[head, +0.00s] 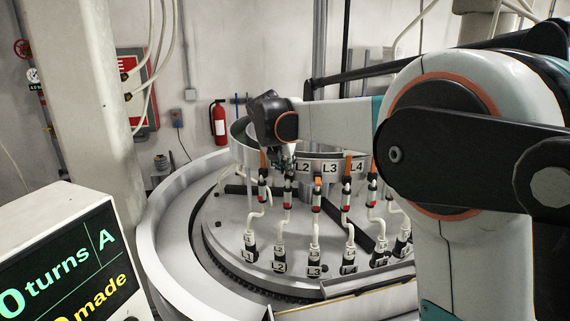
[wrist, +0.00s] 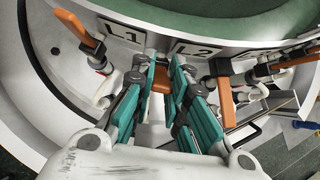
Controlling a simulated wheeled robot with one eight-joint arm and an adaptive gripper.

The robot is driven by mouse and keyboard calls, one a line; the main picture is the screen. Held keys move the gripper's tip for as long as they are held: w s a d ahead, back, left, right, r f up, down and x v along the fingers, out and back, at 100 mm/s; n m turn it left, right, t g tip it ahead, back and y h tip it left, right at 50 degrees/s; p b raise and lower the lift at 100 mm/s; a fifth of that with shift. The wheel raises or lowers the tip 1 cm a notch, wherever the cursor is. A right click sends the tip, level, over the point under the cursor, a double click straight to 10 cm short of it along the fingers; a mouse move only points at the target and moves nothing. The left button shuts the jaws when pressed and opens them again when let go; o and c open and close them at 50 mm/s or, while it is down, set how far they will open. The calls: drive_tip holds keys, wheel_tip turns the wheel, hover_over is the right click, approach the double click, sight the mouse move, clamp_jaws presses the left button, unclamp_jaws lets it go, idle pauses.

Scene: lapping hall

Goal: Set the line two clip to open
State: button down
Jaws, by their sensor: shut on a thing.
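My gripper (head: 287,160) is at the ring's rim in the head view, left of the L2 label (head: 303,167). In the wrist view its teal fingers (wrist: 161,88) are shut on an orange lever between them, the line two clip (wrist: 161,77), just left of the L2 label (wrist: 195,48). Most of that clip is hidden by the fingers, and I cannot tell its exact setting. The white L2 line (head: 281,235) runs down below it to the dark L2 fitting (head: 280,260).
Orange neighbour clips stand close by: the line one clip (wrist: 75,29) to the left and another (wrist: 222,94) to the right. A round metal tub wall (head: 165,235) surrounds the lines. A display box (head: 70,265) stands at the front left.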

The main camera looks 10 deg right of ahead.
drive_tip(key=shift+w+d+r+g+y+p, duration=0.3)
drive_tip(key=shift+w+g+y+p, duration=0.15)
drive_tip(key=shift+g, duration=0.25)
drive_tip(key=c, duration=1.6)
unclamp_jaws()
drive_tip(key=shift+o, duration=0.2)
drive_tip(key=shift+a, duration=0.1)
drive_tip(key=v, duration=1.2)
